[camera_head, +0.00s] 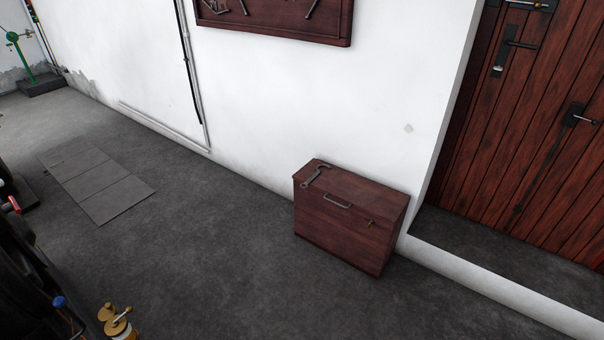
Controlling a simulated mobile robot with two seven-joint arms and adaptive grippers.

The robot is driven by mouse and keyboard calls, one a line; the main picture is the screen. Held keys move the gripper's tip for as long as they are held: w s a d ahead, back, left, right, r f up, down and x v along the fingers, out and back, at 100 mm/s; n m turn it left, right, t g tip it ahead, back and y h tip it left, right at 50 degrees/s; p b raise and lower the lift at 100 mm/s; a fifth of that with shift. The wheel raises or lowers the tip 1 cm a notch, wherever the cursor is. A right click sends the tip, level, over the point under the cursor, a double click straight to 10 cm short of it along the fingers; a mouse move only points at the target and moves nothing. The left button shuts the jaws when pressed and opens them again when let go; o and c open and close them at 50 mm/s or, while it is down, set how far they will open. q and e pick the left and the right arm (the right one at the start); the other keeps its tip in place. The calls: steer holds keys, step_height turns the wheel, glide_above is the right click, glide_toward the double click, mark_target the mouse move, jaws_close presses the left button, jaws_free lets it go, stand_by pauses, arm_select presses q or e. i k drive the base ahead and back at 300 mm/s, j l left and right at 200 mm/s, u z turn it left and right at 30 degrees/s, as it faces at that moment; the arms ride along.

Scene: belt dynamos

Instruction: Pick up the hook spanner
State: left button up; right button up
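A grey metal hook spanner (314,177) lies on the left end of the top of a dark red wooden chest (342,237). The chest stands on the floor against the white wall, right of the middle of the head view. The spanner looks flat on the lid, with its curved end towards the wall. Neither of my grippers shows in the head view.
A wooden board with tools (275,20) hangs on the wall above. A plank door (530,130) with a raised sill is at right. Dark machinery and brass parts (118,322) stand at lower left. The grey floor (210,240) before the chest is clear.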

mark_target(312, 177)
steer(key=i+j+z, duration=0.35)
steer(key=i+j, duration=0.15)
steer(key=i+j+z, duration=0.1)
steer(key=i+j, duration=0.2)
steer(key=i, duration=0.2)
steer(key=i+j+z, duration=0.15)
steer(key=i+j, duration=0.2)
steer(key=i+j+z, duration=0.15)
steer(key=i+j, duration=0.2)
steer(key=i+j+z, duration=0.1)
steer(key=i+j, duration=0.2)
steer(key=j, duration=0.2)
steer(key=i+j+z, duration=0.15)
steer(key=i+j, duration=0.15)
steer(key=j, duration=0.15)
steer(key=i+j+z, duration=0.15)
steer(key=i+j, duration=0.15)
steer(key=j, duration=0.2)
steer(key=i+j+z, duration=0.1)
steer(key=i+j, duration=0.15)
steer(key=j, duration=0.3)
